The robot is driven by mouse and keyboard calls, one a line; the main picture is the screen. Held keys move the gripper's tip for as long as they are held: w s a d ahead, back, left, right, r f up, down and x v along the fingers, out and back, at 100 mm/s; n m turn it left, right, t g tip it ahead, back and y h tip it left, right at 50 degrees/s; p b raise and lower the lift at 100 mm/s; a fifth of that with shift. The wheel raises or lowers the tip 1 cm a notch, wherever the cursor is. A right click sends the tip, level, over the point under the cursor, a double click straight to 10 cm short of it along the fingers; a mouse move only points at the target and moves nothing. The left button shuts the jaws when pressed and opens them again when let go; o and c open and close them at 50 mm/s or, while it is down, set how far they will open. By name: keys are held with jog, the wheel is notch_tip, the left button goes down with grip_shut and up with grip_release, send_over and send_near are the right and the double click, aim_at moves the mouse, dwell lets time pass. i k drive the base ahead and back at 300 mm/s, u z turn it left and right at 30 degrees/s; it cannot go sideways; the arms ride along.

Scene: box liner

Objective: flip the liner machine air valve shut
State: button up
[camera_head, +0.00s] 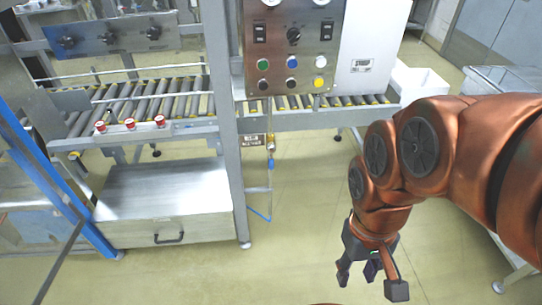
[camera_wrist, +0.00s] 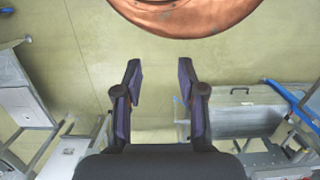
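A small air-line fitting (camera_head: 270,149) with a yellow part and a blue part hangs on a thin pipe below the control panel. This looks like the air valve. A small label plate (camera_head: 251,140) is beside it, and a blue hose (camera_head: 259,214) runs below. Its handle is too small to tell its position. My gripper (camera_head: 371,281) is low over the floor, to the right of and nearer than the fitting, and apart from it. In the wrist view my gripper (camera_wrist: 160,85) is open with nothing between its fingers; I cannot make out the valve there.
The control panel (camera_head: 293,47) with buttons is on a grey post (camera_head: 224,120). A roller conveyor (camera_head: 150,103) runs behind, with red knobs (camera_head: 130,123) at its left front. A metal cabinet (camera_head: 165,203) stands lower left and a metal table (camera_head: 510,82) right. Floor between is clear.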

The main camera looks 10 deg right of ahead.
aim_at(271, 147)
jog(key=k, duration=0.5)
jog(key=u, duration=1.15)
jog(key=i, duration=0.65)
jog(key=z, duration=0.4)
